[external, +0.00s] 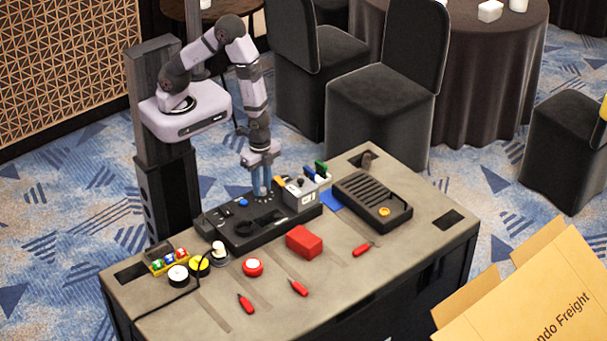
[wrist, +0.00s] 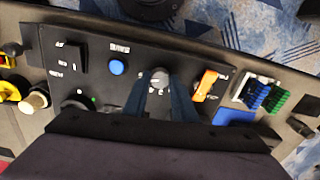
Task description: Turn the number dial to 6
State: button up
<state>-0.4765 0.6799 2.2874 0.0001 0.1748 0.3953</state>
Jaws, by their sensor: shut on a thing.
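The number dial (wrist: 159,77) is a small round grey knob on the black control panel (wrist: 105,48), with small white marks around it. The marks are too small to read, so I cannot tell which number it points to. My gripper (wrist: 160,88) reaches down over the panel, its two blue fingers closed on the dial from either side. In the external view my gripper (external: 262,192) points straight down at the back of the panel (external: 245,233), and its fingers hide the dial.
A blue button (wrist: 116,67) lies left of the dial and an orange switch (wrist: 206,83) right of it. A red box (external: 304,242) and red screwdrivers lie in front of the panel.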

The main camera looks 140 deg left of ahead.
aim_at(262, 189)
dwell(0.4)
jog(key=o, duration=1)
jog(key=shift+o, duration=0.2)
jog(key=shift+r+b, duration=0.45)
jog(key=shift+r, duration=3.25)
